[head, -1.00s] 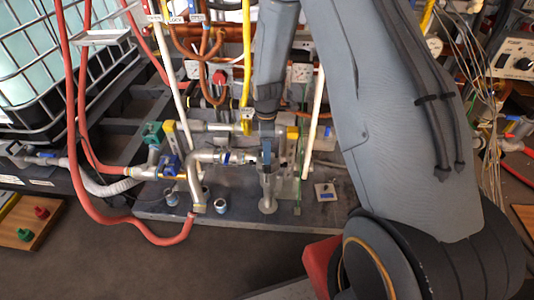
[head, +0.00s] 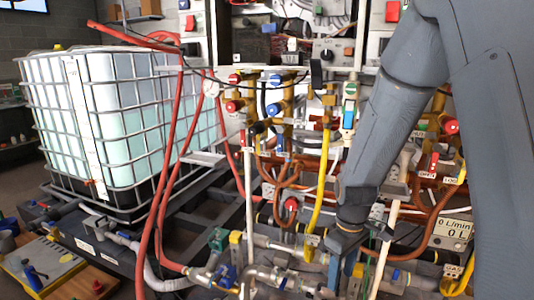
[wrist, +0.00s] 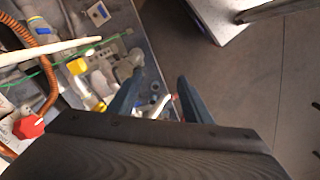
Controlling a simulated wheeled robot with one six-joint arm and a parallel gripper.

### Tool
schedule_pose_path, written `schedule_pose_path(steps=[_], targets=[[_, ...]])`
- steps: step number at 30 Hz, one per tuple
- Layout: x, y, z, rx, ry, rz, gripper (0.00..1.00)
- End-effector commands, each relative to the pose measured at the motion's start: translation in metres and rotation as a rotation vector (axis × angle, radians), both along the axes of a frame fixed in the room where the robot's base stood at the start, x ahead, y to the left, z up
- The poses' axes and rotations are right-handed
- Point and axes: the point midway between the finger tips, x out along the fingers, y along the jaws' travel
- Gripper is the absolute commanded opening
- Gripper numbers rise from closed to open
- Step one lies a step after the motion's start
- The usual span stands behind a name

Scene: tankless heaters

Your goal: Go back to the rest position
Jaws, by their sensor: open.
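My gripper (head: 345,268) hangs pointing down at the lower middle of the head view, at the end of my grey arm. It is in front of the metal pipes and close to a white upright rod (head: 385,235). In the wrist view my gripper (wrist: 158,92) shows two dark blue fingers spread apart with nothing held between them. Fittings and the floor show beyond the fingers. The lower frame edge cuts close to the fingertips in the head view, so contact with the pipes cannot be told.
A caged white tank (head: 130,120) stands at left on a dark frame. Valves and pipes crowd the wall behind. The wrist view shows bare floor (wrist: 255,85) at right.

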Motion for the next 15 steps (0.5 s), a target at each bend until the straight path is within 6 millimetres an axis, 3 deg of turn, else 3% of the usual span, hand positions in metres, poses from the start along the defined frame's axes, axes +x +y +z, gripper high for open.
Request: schedule_pose_path(steps=[1, 6, 10, 15], targets=[[-0.017, 0.001, 0.026, 0.000, -0.005, -0.068, 0.45], [-0.074, 0.002, 0.082, 0.002, -0.005, -0.329, 0.45], [-0.114, 0.003, 0.111, 0.003, -0.002, -0.501, 0.45], [-0.146, 0.004, 0.129, 0.003, 0.002, -0.643, 0.45]])
